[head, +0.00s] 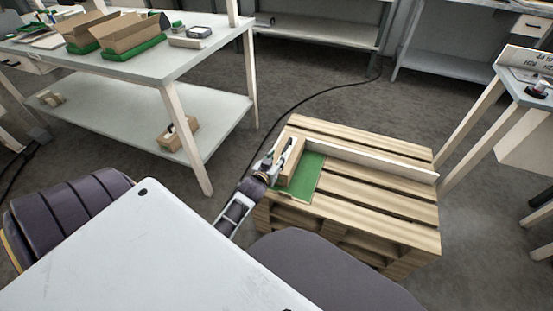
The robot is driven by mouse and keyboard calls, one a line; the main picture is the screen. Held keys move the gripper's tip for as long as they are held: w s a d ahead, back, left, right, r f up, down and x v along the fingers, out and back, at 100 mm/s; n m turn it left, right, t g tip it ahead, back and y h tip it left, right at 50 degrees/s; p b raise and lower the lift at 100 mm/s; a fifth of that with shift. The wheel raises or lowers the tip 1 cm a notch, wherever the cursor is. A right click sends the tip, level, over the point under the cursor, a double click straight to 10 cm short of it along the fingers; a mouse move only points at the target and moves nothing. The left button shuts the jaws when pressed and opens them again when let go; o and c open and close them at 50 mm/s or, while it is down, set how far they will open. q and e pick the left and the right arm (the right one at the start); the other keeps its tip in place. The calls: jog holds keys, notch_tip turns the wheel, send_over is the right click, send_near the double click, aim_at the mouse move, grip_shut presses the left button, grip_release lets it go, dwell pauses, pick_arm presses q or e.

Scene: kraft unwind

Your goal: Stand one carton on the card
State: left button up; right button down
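A green card (311,173) lies flat on the wooden pallet, near its left end. A brown carton (297,167) is at the card's left part, with its long side running away from me. It looks upright, but its base is partly hidden, so I cannot tell whether it rests fully on the card. My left gripper (281,158) is at the carton's left side and top, with a pale finger overlapping it. Whether the fingers are closed on the carton does not show clearly. My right gripper is out of view.
A table (195,62) at upper left holds open cardboard boxes (133,33) on green. Another table (541,92) stands at the right. A dark cable crosses the floor.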

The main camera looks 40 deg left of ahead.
pick_arm(q)
jog(key=s+d+f+m+g+h, duration=0.1)
jog(key=s+d+f+g, duration=0.2)
jog(key=s+d, duration=0.3)
jog(key=s+d+f+m+g+h, duration=0.2)
jog(key=s+d+g, duration=0.2)
jog(key=s+d, duration=0.3)
jog(key=s+d+f+m+g+h, duration=0.2)
jog(key=s+d+f+g, duration=0.1)
jog(key=s+d, duration=0.4)
jog(key=s+g, duration=0.1)
jog(key=s, duration=0.2)
jog(key=shift+d+f, duration=0.15)
jog(key=shift+f, duration=0.15)
jog(key=shift+s, duration=0.1)
